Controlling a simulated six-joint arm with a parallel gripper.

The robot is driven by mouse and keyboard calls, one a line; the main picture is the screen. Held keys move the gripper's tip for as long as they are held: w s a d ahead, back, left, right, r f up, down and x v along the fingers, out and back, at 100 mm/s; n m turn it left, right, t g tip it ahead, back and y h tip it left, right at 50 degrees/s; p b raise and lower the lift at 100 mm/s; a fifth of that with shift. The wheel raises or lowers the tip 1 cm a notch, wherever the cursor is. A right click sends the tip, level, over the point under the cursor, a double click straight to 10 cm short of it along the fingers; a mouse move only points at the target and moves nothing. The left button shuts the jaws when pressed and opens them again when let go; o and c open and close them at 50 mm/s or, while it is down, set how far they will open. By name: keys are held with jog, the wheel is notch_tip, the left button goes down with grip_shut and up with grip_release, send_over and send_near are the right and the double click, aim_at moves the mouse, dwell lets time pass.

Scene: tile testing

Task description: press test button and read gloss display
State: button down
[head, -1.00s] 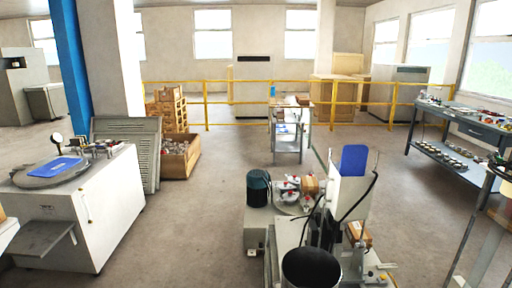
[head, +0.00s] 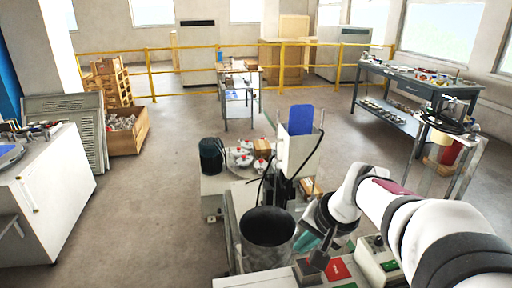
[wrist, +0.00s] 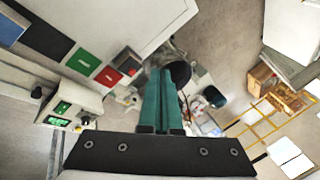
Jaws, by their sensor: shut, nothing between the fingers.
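A beige gloss tester box (head: 376,262) stands at the bottom right of the head view, close to my arm. Any reading is too small to make out. Small dark knobs or buttons show on the box, but I cannot tell which is the test button. My gripper (head: 304,243) has teal fingers, which lie together and empty in the wrist view (wrist: 165,75). It is apart from the tester, above the bench area.
Black, green (wrist: 83,62) and red (wrist: 108,77) tiles lie in a row on a pale surface near the tester. The red tile also shows in the head view (head: 337,269). A dark round container (head: 267,227) stands left of my gripper. A yellow railing (head: 150,75) runs behind.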

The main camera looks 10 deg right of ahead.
jog(key=w+d+f+m+t+h, duration=0.1)
jog(key=w+d, duration=0.3)
jog(key=d, duration=0.3)
jog(key=w+d+m+t+h, duration=0.1)
jog(key=w+d, duration=0.4)
jog(key=d, duration=0.3)
jog(key=w+d+f+m+t+h, duration=0.1)
jog(key=d+f+m+h, duration=0.2)
jog(key=d, duration=1.6)
jog(key=shift+d+f+t+h, duration=0.3)
jog(key=shift+d+f+t, duration=0.1)
jog(key=shift+f, duration=0.2)
jog(key=shift+f, duration=4.4)
jog(key=shift+f, duration=0.4)
